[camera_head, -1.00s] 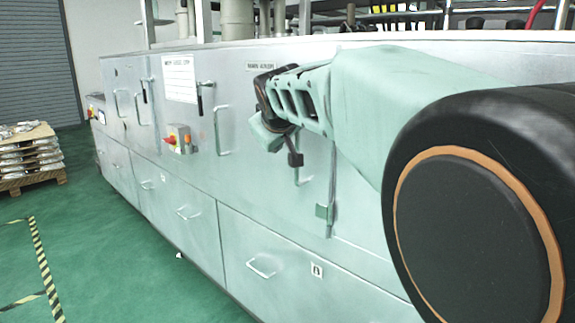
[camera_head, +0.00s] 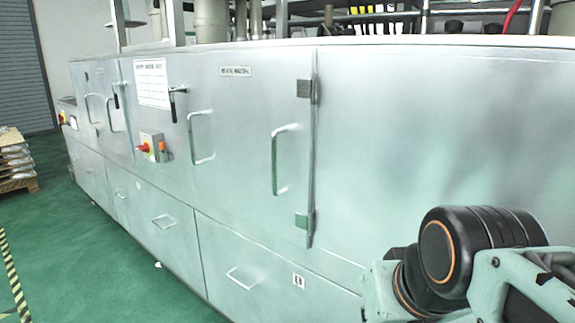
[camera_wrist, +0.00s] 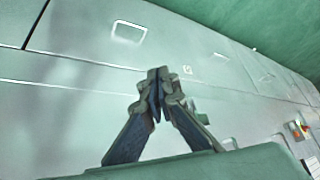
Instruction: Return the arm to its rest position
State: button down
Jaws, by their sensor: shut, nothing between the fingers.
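My gripper (camera_wrist: 157,88) shows in the wrist view with its two dark fingers meeting at the tips. It is shut and holds nothing. Behind it lies the pale metal front of a long cabinet (camera_wrist: 70,110). In the head view my arm (camera_head: 470,255) is folded at the lower right, with a black joint with an orange ring and green links. The gripper itself is outside the head view. The distance from the fingertips to the cabinet cannot be told.
Green floor (camera_head: 80,260) lies open at the left. A pallet of castings (camera_head: 15,160) stands at the far left.

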notch_tip(320, 180, up, 22)
jog(key=s+p, duration=0.2)
jog(key=p, duration=2.3)
jog(key=shift+s+d+r+g, duration=0.2)
jog(key=shift+d+g, duration=0.15)
jog(key=shift+g, duration=0.05)
jog(key=shift+d+m, duration=0.15)
jog(key=shift+m, duration=0.15)
